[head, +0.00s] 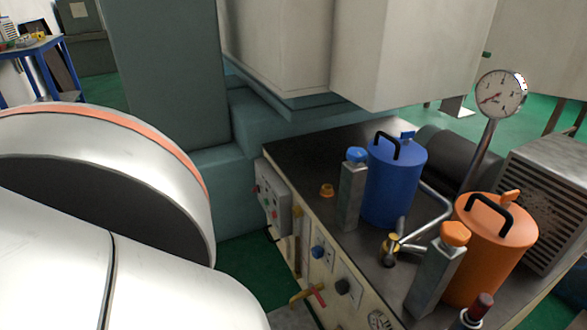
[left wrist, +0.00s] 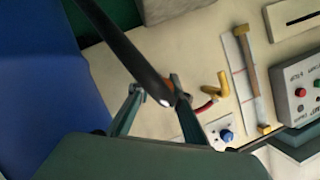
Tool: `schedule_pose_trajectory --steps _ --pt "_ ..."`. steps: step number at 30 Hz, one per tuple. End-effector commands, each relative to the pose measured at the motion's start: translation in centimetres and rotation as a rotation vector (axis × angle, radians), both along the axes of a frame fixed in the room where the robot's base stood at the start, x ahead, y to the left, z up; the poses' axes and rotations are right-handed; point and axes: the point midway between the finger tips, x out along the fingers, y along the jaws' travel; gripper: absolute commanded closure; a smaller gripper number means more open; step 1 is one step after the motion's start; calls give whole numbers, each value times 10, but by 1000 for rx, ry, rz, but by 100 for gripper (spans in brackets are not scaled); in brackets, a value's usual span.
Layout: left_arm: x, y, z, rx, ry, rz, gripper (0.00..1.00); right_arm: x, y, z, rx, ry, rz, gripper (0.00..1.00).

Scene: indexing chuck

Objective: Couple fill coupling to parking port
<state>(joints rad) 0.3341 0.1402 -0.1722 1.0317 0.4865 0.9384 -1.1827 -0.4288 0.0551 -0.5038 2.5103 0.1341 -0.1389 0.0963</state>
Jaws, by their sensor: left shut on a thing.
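My left gripper (left wrist: 155,94) shows in the left wrist view, its two fingers closed around the end of a thick black hose (left wrist: 125,45). A little orange shows between the fingers, and a pale tip shows at the hose end; I take this for the fill coupling (left wrist: 166,101). The held end is in front of the cream machine face, apart from the blue knob plate. In the head view, a blue knob (head: 318,252) and a black round fitting (head: 342,286) sit on the front face. I cannot tell which fitting is the parking port. My right gripper is not in view.
A yellow valve with red handle (head: 310,294) juts from the front. A control box (head: 271,196) is at the machine's left corner. Blue (head: 393,178) and orange canisters (head: 489,248), metal posts and a dial gauge (head: 501,94) crowd the top. A blue surface (left wrist: 45,80) fills the wrist view's left.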

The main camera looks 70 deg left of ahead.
Motion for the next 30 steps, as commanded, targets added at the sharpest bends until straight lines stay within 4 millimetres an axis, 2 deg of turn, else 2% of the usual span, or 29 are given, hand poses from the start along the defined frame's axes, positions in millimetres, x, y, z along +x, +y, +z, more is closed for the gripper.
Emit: schedule_pose_trajectory --steps 18,30 --pt "49 6 0 1 -1 0 100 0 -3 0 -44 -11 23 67" --pt "58 6 0 1 1 0 100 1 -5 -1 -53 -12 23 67"
